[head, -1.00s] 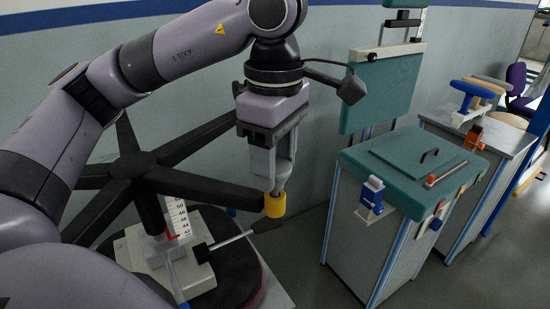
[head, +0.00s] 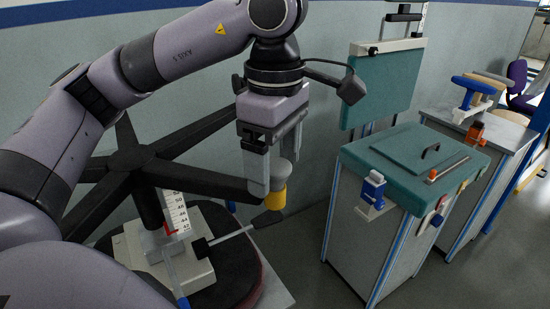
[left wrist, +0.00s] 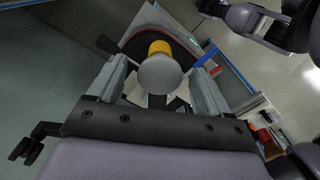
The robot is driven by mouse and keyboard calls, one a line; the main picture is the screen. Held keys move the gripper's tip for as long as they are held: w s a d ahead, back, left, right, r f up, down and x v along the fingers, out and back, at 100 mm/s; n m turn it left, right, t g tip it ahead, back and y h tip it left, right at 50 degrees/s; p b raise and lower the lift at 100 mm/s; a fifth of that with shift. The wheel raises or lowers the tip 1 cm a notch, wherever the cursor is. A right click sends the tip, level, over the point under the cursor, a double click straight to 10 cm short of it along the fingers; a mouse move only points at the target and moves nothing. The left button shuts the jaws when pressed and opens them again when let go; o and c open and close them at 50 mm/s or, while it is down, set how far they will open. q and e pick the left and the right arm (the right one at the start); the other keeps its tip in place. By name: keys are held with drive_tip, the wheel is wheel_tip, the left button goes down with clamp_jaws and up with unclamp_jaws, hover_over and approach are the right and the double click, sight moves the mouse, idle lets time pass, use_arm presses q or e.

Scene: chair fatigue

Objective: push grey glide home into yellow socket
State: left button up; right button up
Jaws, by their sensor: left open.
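The grey glide (head: 284,171) is a round-headed piece standing on the yellow socket (head: 277,197), at the tip of a black chair-base leg (head: 205,181). Its round head (left wrist: 160,75) faces the left wrist camera, with the yellow socket (left wrist: 159,47) showing behind it. How deep the stem sits is hidden. My left gripper (head: 276,170) is open, with one finger on each side of the glide. In the left wrist view gaps show between the head and both fingers (left wrist: 160,88). My right gripper is not clearly seen.
The five-legged chair base stands over a white fixture (head: 190,272) with a scale (head: 175,212) and a black-ended lever (head: 267,218) close below the socket. A teal-topped cabinet (head: 400,160) stands to the right. Open floor lies between them.

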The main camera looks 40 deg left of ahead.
sight(275, 166)
use_arm(q)
wheel_tip(275, 166, up, 2)
wheel_tip(275, 166, up, 4)
drive_tip(key=shift+f+p, duration=0.1)
drive_tip(key=shift+p, duration=0.55)
drive_tip(key=shift+r, duration=0.7)
use_arm(e)
wheel_tip(275, 166, up, 2)
drive_tip(key=shift+w+r, duration=0.1)
drive_tip(key=shift+a, duration=0.1)
